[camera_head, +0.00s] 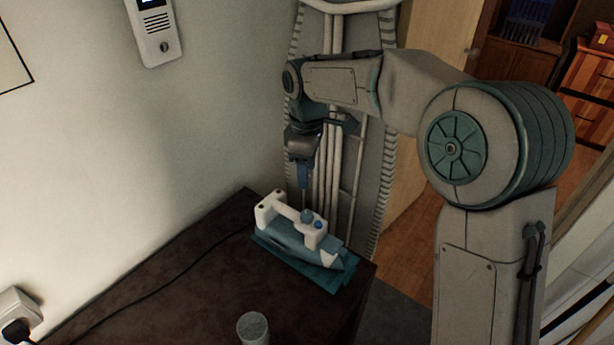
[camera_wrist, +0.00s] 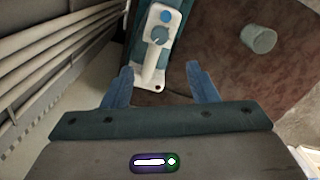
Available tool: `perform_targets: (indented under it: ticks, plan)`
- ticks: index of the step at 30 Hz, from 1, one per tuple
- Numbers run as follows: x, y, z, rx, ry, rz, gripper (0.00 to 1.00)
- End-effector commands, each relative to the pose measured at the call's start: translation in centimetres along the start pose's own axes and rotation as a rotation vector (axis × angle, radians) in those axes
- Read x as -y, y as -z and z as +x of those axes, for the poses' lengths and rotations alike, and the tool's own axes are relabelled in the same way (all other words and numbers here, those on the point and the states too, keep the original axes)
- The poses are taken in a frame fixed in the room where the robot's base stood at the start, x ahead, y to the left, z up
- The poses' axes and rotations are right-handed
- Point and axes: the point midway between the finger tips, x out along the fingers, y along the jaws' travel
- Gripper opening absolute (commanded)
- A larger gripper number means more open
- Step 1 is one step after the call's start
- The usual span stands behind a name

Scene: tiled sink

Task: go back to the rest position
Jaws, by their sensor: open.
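My gripper (camera_wrist: 160,85) is open in the wrist view, with its two blue fingers apart. In the head view my gripper (camera_head: 304,185) points down just above the iron's white handle. The iron (camera_head: 295,230) is white and teal and rests on a teal base on the dark table. In the wrist view the white handle and blue dial of the iron (camera_wrist: 158,40) lie ahead of and partly between the fingers. I cannot tell whether a finger touches the iron.
The dark table (camera_head: 190,285) also bears a grey cup (camera_head: 253,328) near its front. A dark cord runs along it to a wall socket (camera_head: 18,312). An upright ironing board (camera_head: 345,130) stands behind my arm. A wooden cabinet (camera_head: 585,80) is at the far right.

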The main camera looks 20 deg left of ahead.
Motion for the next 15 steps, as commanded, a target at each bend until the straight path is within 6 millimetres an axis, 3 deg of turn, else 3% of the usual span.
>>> perform_targets:
  ticks: [15]
  plan:
    - [0.12,-0.62,-0.24,0.002,-0.006,0.021,0.53]
